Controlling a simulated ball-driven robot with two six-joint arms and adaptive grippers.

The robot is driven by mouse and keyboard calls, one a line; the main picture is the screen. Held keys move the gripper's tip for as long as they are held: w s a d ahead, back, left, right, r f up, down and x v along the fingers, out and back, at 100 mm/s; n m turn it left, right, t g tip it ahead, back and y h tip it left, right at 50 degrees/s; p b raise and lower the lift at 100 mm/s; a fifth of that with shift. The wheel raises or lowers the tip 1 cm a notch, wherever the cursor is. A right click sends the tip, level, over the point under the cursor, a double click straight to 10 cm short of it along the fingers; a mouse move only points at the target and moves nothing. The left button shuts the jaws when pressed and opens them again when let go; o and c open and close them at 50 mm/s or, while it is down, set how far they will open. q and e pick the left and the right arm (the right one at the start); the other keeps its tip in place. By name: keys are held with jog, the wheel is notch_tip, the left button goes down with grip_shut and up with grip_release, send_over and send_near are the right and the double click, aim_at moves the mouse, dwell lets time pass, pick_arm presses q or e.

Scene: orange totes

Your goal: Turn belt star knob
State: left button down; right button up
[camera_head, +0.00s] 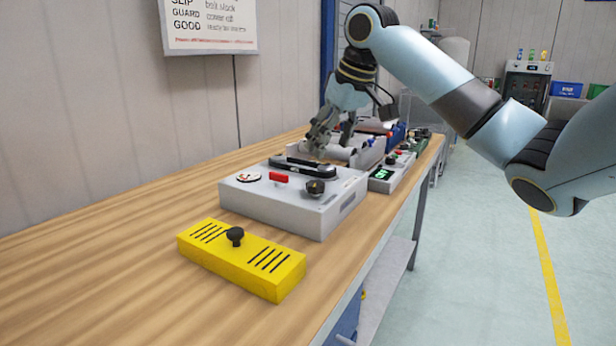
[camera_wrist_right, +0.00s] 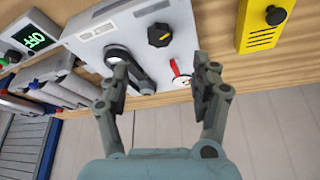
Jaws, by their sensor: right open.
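A black lobed knob (camera_head: 315,187) with a small light mark sits on the top face of a grey control box (camera_head: 335,205), near its front right corner. In the right wrist view the knob (camera_wrist_right: 160,34) shows a yellow mark and lies beyond the fingertips. My right gripper (camera_head: 332,143) is above the far end of the box, fingers pointing down, apart from the knob. In the wrist view its two fingers (camera_wrist_right: 164,84) are spread with nothing held; the left finger overlaps the black handle (camera_wrist_right: 143,80). My left gripper is not in view.
A red switch (camera_head: 278,178) and a round dial (camera_head: 248,177) sit beside the knob. A yellow slotted box (camera_head: 212,253) with a black knob (camera_head: 235,236) stands nearer. A green display unit (camera_head: 383,175) and other devices stand beyond. The near left bench (camera_head: 90,260) is clear.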

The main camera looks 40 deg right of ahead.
aim_at(316, 184)
jog(key=x, duration=0.4)
jog(key=shift+f, duration=0.2)
jog(key=b+x, duration=0.1)
jog(key=x, duration=0.3)
jog(key=shift+w+f, duration=0.15)
jog(key=shift+f, duration=0.1)
jog(key=shift+x, duration=0.75)
pick_arm(q)
jog(key=shift+s+f, duration=0.55)
jog(key=shift+s, duration=0.1)
pick_arm(e)
jog(key=shift+c, duration=1.5)
jog(key=c, duration=0.9)
pick_arm(q)
jog(key=shift+s+r, duration=0.15)
jog(key=shift+s, duration=0.2)
